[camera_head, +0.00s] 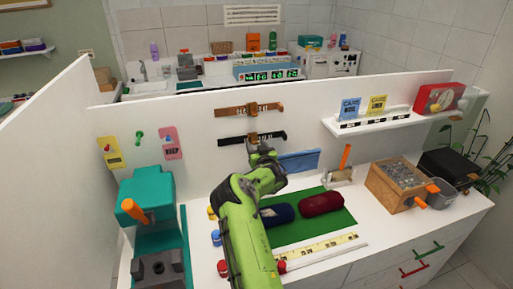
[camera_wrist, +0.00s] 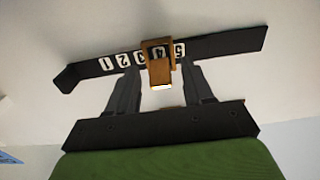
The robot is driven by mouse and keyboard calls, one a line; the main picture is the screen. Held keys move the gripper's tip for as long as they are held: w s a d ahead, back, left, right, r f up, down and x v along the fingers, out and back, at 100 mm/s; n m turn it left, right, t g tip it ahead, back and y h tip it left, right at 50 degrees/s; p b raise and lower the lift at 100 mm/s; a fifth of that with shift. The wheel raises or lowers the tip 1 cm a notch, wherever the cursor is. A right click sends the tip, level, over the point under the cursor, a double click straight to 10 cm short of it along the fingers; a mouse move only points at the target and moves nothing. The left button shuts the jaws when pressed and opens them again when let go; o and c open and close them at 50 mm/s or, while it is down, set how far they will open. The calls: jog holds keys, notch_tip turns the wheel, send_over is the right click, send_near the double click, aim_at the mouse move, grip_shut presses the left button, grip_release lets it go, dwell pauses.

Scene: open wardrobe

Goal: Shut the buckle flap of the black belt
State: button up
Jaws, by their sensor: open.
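The black belt (camera_head: 230,141) is mounted across the white panel in the head view, below a brown belt. In the wrist view the black belt (camera_wrist: 228,45) runs across the top, with white number tags along it. Its brass-coloured buckle flap (camera_wrist: 159,72) stands out from the belt toward the camera, with a bright lower end, and partly covers the tags. My gripper (camera_wrist: 158,66) is open, one finger on each side of the flap. Whether a finger touches the flap or belt, I cannot tell. In the head view my gripper (camera_head: 256,149) hides part of the black belt.
The brown belt (camera_head: 235,111) is close above. A blue board (camera_head: 300,161) is at the right of my gripper. Below are a green mat (camera_head: 338,222) with dark blue and red rolls, and a teal machine (camera_head: 147,205) at left. A shelf (camera_head: 390,121) projects at right.

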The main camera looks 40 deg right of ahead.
grip_shut()
jog(key=t+b, duration=0.1)
jog(key=b, duration=0.5)
jog(key=w+f+t+h+b, duration=0.1)
jog(key=b, duration=0.5)
jog(key=f+t+h+b, duration=0.1)
jog(key=b, duration=0.5)
jog(key=shift+w+d+f+t, duration=0.1)
jog(key=shift+w+d+t, duration=0.05)
jog(key=shift+d+t, duration=0.2)
jog(key=shift+b, duration=0.4)
jog(key=shift+r, duration=0.2)
grip_release()
